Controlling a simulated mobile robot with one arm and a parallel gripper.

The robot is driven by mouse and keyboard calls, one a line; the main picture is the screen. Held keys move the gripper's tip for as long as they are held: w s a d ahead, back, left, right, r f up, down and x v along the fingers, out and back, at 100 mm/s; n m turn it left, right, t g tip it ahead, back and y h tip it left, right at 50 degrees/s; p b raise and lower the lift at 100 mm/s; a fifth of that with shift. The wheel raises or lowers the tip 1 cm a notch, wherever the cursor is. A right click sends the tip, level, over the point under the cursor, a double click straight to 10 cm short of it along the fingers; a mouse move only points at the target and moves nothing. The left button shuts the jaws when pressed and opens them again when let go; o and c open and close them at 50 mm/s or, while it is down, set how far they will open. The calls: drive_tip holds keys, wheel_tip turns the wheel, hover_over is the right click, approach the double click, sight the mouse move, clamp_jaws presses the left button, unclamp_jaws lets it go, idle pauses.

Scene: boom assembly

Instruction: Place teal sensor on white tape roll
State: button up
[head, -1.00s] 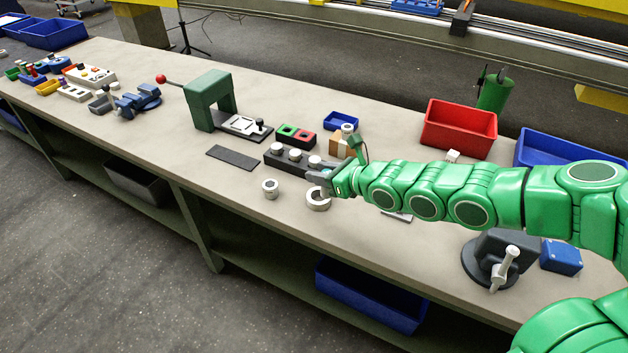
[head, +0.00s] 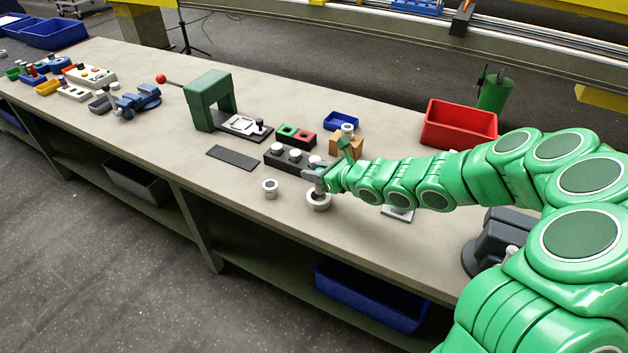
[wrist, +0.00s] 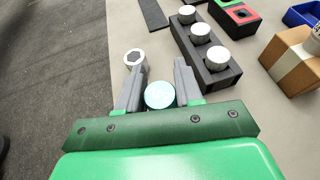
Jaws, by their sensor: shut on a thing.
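The teal sensor (wrist: 160,95) is a round, pale teal disc in the wrist view, held between the two grey fingers of my gripper (wrist: 159,88). The white tape roll (head: 318,204) is a ring lying on the bench in the head view. The roll is hidden in the wrist view.
A white piece with a hexagonal hole (head: 270,188) stands left of the roll. A black block with several white-topped cylinders (wrist: 207,62) lies close behind my gripper. A cardboard box (wrist: 296,62) is to the right.

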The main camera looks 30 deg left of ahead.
drive_tip(key=shift+w+a+f, duration=0.2)
drive_tip(key=shift+f, duration=0.25)
drive_tip(key=shift+w+a+f, duration=0.2)
drive_tip(key=shift+f, duration=1.6)
drive_tip(key=o, duration=1.1)
drive_tip(key=shift+f, duration=0.1)
drive_tip(key=shift+d+r, duration=0.4)
drive_tip(key=shift+d, duration=0.25)
drive_tip(key=v, duration=1)
drive_tip(key=shift+s+d, duration=0.15)
drive_tip(key=shift+d, duration=0.1)
drive_tip(key=shift+r, duration=0.15)
